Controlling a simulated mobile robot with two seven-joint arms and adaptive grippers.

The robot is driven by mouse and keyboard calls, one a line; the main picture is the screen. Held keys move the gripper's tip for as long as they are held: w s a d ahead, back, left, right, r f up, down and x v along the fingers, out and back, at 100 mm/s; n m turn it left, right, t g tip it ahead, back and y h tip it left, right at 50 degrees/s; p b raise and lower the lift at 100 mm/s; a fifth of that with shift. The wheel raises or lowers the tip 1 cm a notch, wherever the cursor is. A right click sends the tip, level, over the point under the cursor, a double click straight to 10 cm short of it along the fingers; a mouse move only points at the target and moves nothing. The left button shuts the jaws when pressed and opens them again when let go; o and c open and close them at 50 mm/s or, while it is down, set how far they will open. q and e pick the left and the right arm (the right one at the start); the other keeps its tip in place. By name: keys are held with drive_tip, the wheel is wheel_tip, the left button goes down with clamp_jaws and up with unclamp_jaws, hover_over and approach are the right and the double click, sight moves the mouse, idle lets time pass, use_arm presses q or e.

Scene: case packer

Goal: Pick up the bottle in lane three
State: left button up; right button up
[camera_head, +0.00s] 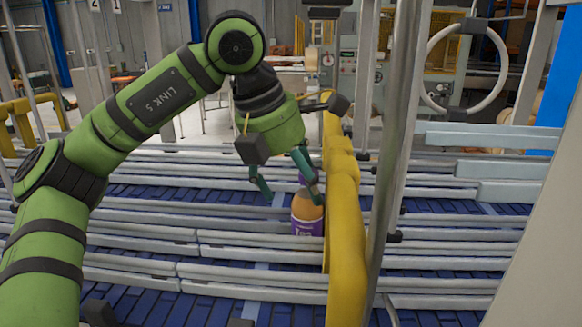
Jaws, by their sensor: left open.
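The bottle (307,214) is orange-brown with a purple label and stands upright in a lane among the metal rails, close to the left side of a yellow frame. My left gripper (291,197) is open, with its teal fingers pointing down. One finger is at the bottle's top and the other is apart from it, to its left. I cannot tell whether the right finger touches the bottle. The lower part of the bottle is partly hidden by a rail. My right gripper is not in view.
A yellow frame (345,230) and a metal post (396,130) stand just right of the bottle. Metal guide rails (150,232) divide the blue conveyor (200,308) into lanes. The lanes left of the bottle look empty. Light grey bars (490,137) are at the right.

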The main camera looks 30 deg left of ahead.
sight(304, 203)
use_arm(q)
drive_tip(key=shift+p+x, duration=0.7)
drive_tip(key=shift+x, duration=1.85)
drive_tip(key=shift+a, duration=0.1)
drive_tip(key=c, duration=1.4)
